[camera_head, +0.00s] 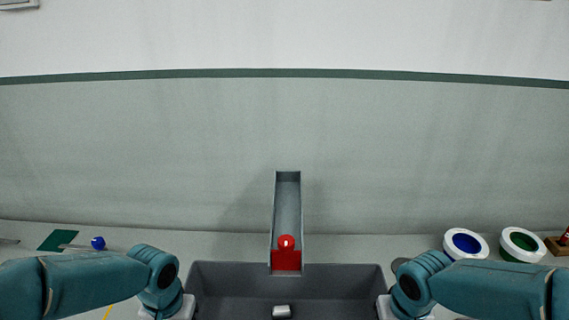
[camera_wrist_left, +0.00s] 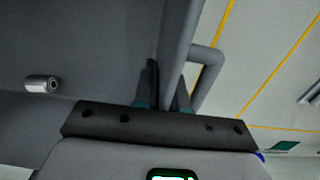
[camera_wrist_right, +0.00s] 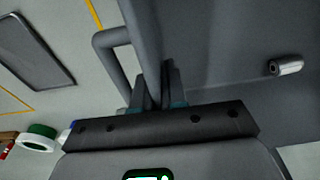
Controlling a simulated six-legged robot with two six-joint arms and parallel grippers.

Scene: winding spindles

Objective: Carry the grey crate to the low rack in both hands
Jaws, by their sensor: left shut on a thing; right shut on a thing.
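The grey crate (camera_head: 330,272) is at the bottom middle of the head view, between my two arms, and its lower part is cut off by the frame. A small light cylinder (camera_head: 281,311) lies inside it. My left gripper (camera_wrist_left: 165,85) is shut on the crate's left wall, beside a bar-shaped handle (camera_wrist_left: 208,70). My right gripper (camera_wrist_right: 158,85) is shut on the crate's right wall, beside a similar handle (camera_wrist_right: 112,40). In the head view both gripper tips are hidden or cut off at the crate's sides. I cannot make out the low rack.
A blue ball (camera_head: 98,243) and green sheet (camera_head: 57,240) lie left.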

